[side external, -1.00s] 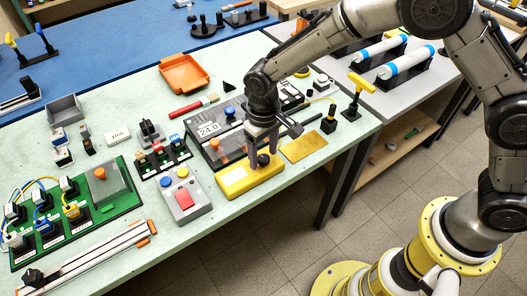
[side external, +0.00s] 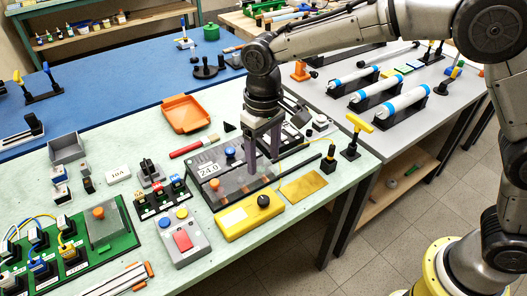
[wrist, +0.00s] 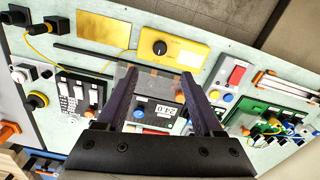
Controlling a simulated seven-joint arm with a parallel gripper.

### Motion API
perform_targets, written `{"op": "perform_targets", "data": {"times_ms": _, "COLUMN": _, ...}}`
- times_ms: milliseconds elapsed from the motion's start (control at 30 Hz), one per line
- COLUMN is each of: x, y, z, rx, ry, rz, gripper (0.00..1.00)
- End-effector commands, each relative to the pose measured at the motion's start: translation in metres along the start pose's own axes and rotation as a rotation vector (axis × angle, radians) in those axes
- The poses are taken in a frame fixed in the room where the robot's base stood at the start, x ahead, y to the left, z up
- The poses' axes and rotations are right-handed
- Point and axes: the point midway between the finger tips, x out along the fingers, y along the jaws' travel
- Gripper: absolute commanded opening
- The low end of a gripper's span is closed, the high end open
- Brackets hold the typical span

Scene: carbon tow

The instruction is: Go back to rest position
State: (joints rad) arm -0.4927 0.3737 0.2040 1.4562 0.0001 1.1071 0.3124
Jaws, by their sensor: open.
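My gripper (side external: 262,150) is open and empty, pointing down above the black panel (side external: 207,160) with the 24.0 display. In the wrist view its two dark fingers (wrist: 163,95) stand apart with the display (wrist: 154,112) between them. A yellow box (side external: 248,216) with a black knob (side external: 263,201) lies in front of the panel, apart from the fingers. It also shows at the top of the wrist view (wrist: 185,55). The exact height of the fingertips above the panel is hard to tell.
A grey control box (side external: 184,237) with coloured buttons and a green circuit board (side external: 100,245) lie to the left. An orange tray (side external: 186,115) is behind. A yellow-handled post (side external: 352,137) and a brass plate (side external: 303,187) are on the right. The blue table (side external: 110,80) has free room.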

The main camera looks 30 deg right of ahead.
Motion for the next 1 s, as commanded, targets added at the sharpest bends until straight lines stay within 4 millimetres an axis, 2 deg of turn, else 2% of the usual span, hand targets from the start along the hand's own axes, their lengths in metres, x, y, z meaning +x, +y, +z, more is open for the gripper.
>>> {"op": "perform_targets", "data": {"times_ms": 100, "x": -0.006, "y": 0.0, "z": 0.0, "rx": 0.0, "ry": 0.002, "rz": -0.001, "gripper": 0.69}}
{"op": "perform_targets", "data": {"times_ms": 467, "x": -0.007, "y": 0.003, "z": -0.001, "rx": 0.007, "ry": 0.001, "rz": 0.0, "gripper": 0.69}}
{"op": "perform_targets", "data": {"times_ms": 567, "x": -0.027, "y": 0.016, "z": -0.005, "rx": 0.036, "ry": 0.042, "rz": -0.013, "gripper": 0.69}}
{"op": "perform_targets", "data": {"times_ms": 633, "x": -0.052, "y": 0.032, "z": -0.004, "rx": 0.069, "ry": 0.09, "rz": -0.026, "gripper": 0.69}}
{"op": "perform_targets", "data": {"times_ms": 733, "x": -0.09, "y": 0.062, "z": 0.014, "rx": 0.126, "ry": 0.155, "rz": -0.039, "gripper": 0.69}}
{"op": "perform_targets", "data": {"times_ms": 800, "x": -0.113, "y": 0.084, "z": 0.033, "rx": 0.164, "ry": 0.202, "rz": -0.046, "gripper": 0.69}}
{"op": "perform_targets", "data": {"times_ms": 900, "x": -0.137, "y": 0.111, "z": 0.066, "rx": 0.206, "ry": 0.263, "rz": -0.05, "gripper": 0.69}}
{"op": "perform_targets", "data": {"times_ms": 1000, "x": -0.152, "y": 0.134, "z": 0.102, "rx": 0.237, "ry": 0.321, "rz": -0.047, "gripper": 0.69}}
